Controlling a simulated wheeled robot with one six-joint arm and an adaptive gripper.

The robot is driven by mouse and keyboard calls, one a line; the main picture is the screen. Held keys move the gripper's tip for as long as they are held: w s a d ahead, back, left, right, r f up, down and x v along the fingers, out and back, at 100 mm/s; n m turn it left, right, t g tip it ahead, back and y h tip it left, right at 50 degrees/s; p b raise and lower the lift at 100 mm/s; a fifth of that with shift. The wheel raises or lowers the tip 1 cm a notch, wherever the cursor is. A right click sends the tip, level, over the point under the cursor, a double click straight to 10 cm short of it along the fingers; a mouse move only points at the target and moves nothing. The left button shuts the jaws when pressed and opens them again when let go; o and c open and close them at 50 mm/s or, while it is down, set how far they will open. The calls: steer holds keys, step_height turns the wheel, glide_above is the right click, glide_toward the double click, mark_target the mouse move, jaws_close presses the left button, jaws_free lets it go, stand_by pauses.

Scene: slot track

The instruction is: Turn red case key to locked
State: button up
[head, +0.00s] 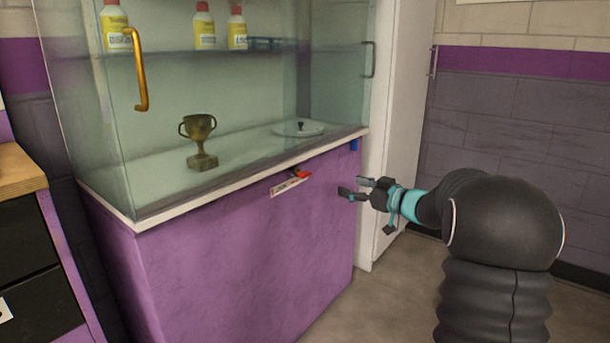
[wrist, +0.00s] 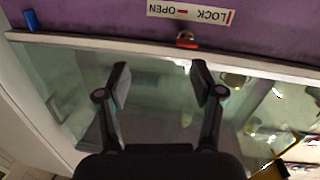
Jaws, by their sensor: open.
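The red key (head: 302,174) sits on the front of the purple case base (head: 240,235), just under its white ledge. It also shows in the wrist view (wrist: 186,40), small and dark-edged; I cannot tell which way it is turned. A white label (head: 284,187) lies beside it; in the wrist view the label (wrist: 190,12) appears upside down with the words LOCK and OPEN and red marks. My gripper (head: 353,188) is open and empty, right of the key and apart from it. In the wrist view its fingers (wrist: 160,72) are spread, with the key beyond the tips.
The glass case (head: 250,105) above holds a trophy (head: 201,142), a white plate (head: 298,128) and several bottles on a shelf. A blue piece (head: 354,145) is at the case's right corner. A gold handle (head: 138,70) sticks out at left. The floor (head: 385,290) in front is clear.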

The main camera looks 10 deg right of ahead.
mark_target(308, 175)
steer(key=w+a, duration=0.2)
steer(key=a, duration=0.2)
steer(key=w+a+y, duration=0.1)
steer(key=w+a, duration=0.2)
steer(key=w+a+r+y, duration=0.1)
steer(key=w+a, duration=0.2)
steer(key=a, duration=0.1)
steer(key=shift+w+a+r+g, duration=0.1)
steer(key=shift+w+a+g, duration=0.1)
steer(key=shift+a+g, duration=0.2)
steer(key=c, duration=1.2)
